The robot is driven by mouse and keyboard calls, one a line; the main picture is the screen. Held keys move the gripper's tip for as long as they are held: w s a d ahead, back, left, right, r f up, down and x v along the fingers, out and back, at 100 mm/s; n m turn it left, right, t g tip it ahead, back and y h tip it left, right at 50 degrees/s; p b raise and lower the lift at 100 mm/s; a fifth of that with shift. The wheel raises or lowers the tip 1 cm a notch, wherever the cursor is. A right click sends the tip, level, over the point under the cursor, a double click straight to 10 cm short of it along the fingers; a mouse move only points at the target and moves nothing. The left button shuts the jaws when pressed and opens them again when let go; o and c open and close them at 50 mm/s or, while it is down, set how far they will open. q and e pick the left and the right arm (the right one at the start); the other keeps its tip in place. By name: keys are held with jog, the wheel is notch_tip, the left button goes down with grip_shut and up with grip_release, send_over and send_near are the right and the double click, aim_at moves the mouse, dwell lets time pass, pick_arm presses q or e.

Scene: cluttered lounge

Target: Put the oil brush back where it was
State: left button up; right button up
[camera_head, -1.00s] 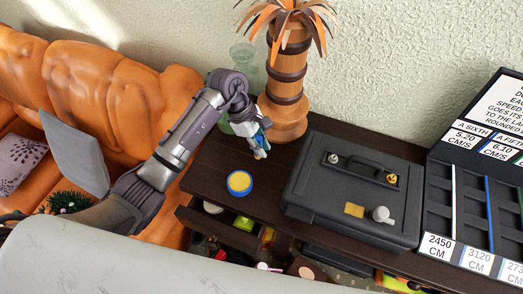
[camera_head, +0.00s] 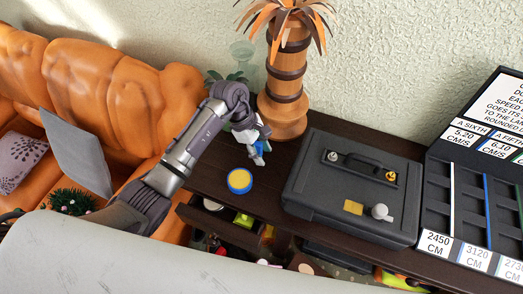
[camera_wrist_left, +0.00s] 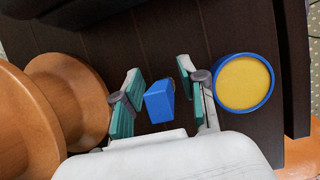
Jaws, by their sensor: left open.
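A small blue block-like object (camera_wrist_left: 159,101) stands on the dark wooden table, between the two fingers of my left gripper (camera_wrist_left: 160,82) in the left wrist view. I cannot tell whether it is the oil brush; no bristles show. In the head view my left gripper (camera_head: 258,157) points down over the table, between the wooden trunk-shaped vase and the round tin. Its fingers are apart, one on each side of the blue object, with gaps visible. My right gripper is not in view.
A blue round tin with a yellow top (camera_head: 240,181) stands close to the gripper; the wooden vase (camera_head: 284,100) is behind it. A black case (camera_head: 350,190) fills the table to the right. An open drawer (camera_head: 205,216) with items juts out in front. An orange sofa (camera_head: 90,95) is left.

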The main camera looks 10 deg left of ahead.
pick_arm(q)
jog(key=shift+r+p, duration=0.3)
jog(key=shift+p, duration=0.05)
jog(key=b+v, duration=0.3)
jog(key=v, duration=0.8)
jog(key=shift+r, duration=0.35)
jog(key=shift+a, duration=0.1)
